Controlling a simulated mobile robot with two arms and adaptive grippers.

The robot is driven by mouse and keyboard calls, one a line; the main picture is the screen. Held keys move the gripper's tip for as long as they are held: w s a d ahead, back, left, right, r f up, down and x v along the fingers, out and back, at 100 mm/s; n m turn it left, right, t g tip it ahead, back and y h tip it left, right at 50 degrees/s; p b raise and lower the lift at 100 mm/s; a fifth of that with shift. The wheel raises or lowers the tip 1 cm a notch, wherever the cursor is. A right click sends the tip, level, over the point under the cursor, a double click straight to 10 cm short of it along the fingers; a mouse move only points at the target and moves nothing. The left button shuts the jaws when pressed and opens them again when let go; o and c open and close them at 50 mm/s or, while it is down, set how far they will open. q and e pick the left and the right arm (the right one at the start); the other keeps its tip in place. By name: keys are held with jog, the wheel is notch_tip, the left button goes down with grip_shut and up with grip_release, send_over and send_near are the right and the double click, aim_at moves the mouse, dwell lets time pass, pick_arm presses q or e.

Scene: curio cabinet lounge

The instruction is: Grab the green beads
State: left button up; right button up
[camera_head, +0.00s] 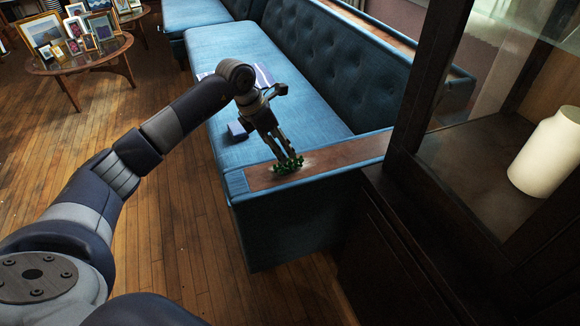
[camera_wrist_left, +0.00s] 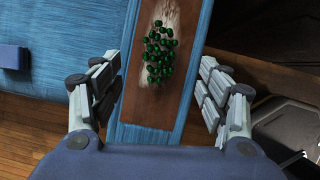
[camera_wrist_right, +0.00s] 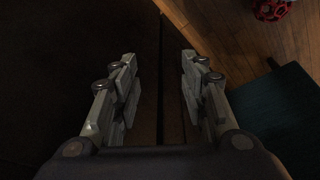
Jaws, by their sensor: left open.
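The green beads (camera_head: 288,165) lie in a small heap on the wooden top of the blue sofa's armrest (camera_head: 335,157). In the left wrist view the beads (camera_wrist_left: 160,55) lie between and beyond the fingers, on a worn pale patch of the wood. My left gripper (camera_head: 287,155) is open just above the beads and points down at them; its fingers (camera_wrist_left: 160,95) do not close on anything. My right gripper (camera_wrist_right: 160,85) is open and empty over a dark surface, away from the beads. It is out of the head view.
A dark cabinet (camera_head: 405,235) with a glass side and a cream cylinder (camera_head: 547,152) inside stands right of the armrest. A small blue box (camera_head: 238,130) lies on the sofa seat. A round table (camera_head: 85,60) with several picture frames stands far left. A red object (camera_wrist_right: 270,9) lies on the floor.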

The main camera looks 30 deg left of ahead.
aim_at(288, 162)
pick_arm(q)
jog(key=x, duration=0.3)
jog(key=shift+w+d+f+b, duration=0.1)
jog(key=shift+f+b, duration=0.2)
jog(key=shift+f, duration=0.1)
jog(key=b+x, duration=0.1)
jog(key=x, duration=0.3)
jog(key=shift+w+f, duration=0.15)
pick_arm(e)
jog(key=shift+s+r, duration=0.35)
jog(key=shift+r, duration=0.15)
pick_arm(q)
jog(key=c, duration=1.2)
